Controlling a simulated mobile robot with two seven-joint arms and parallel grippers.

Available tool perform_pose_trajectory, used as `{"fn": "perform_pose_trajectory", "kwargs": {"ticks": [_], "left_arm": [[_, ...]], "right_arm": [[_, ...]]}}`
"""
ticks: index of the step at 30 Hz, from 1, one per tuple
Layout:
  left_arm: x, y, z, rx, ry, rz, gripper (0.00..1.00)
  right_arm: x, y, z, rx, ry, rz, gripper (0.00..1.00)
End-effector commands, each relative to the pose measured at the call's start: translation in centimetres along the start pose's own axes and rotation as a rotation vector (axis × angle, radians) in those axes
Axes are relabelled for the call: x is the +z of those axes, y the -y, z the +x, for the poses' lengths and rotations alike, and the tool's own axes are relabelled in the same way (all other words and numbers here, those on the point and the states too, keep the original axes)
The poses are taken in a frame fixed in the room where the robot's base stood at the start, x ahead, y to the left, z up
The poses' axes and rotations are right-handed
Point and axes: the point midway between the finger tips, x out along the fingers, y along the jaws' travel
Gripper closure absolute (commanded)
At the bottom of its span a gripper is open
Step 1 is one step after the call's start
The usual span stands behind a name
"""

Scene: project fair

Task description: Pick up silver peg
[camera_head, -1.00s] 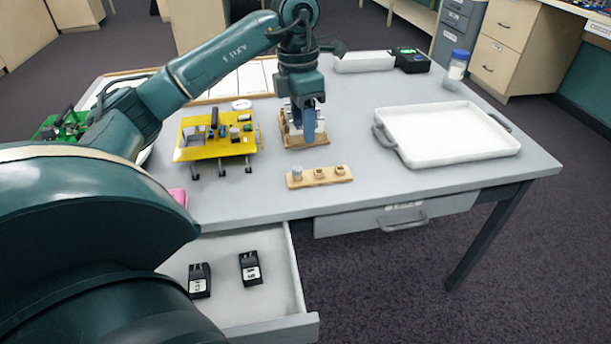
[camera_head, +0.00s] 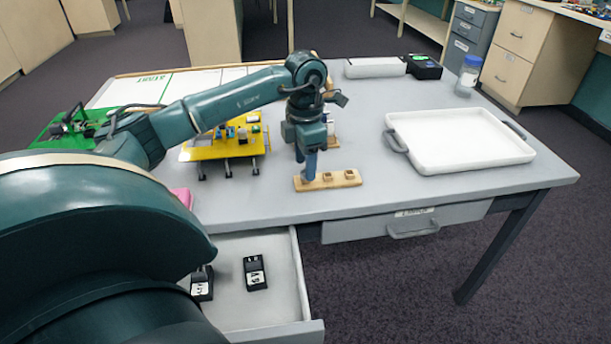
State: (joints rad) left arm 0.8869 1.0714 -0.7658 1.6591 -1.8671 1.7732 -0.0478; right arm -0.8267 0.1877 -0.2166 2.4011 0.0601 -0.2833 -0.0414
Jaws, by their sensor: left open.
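A small wooden block with holes (camera_head: 340,180) lies near the front edge of the table. My left gripper (camera_head: 309,178) points down over the left end of this block and is open. The silver peg stood at that left end in the earlier view; it is now hidden behind or between the fingers. I cannot tell whether the fingers touch it. My right gripper is not in view.
A yellow platform (camera_head: 222,151) stands left of the gripper, and a wooden piece (camera_head: 332,142) lies partly hidden behind it. A white tray (camera_head: 460,160) is at the right. An open drawer (camera_head: 275,300) holds black boxes (camera_head: 254,273). Table between block and tray is clear.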

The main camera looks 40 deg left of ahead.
Motion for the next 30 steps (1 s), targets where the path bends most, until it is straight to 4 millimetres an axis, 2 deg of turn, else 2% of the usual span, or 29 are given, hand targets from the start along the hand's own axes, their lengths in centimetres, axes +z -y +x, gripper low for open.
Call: {"fn": "perform_pose_trajectory", "kwargs": {"ticks": [1, 3, 10, 26, 30], "left_arm": [[-0.06, 0.05, 0.97, -0.001, -0.003, 0.0, 0.54], [-0.05, 0.03, 1.52, 0.0, -0.001, 0.0, 0.54], [0.0, 0.03, 1.55, 0.001, 0.001, 0.001, 0.55], [0.01, 0.04, 1.52, 0.0, 0.001, 0.001, 0.98], [0.01, 0.04, 1.51, 0.0, 0.001, 0.001, 1.0]], "right_arm": [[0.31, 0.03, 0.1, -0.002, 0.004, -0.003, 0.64], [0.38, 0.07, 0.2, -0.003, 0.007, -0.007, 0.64], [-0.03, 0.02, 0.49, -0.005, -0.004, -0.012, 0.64], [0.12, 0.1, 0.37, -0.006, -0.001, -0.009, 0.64], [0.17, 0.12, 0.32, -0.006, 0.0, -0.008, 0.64]]}}
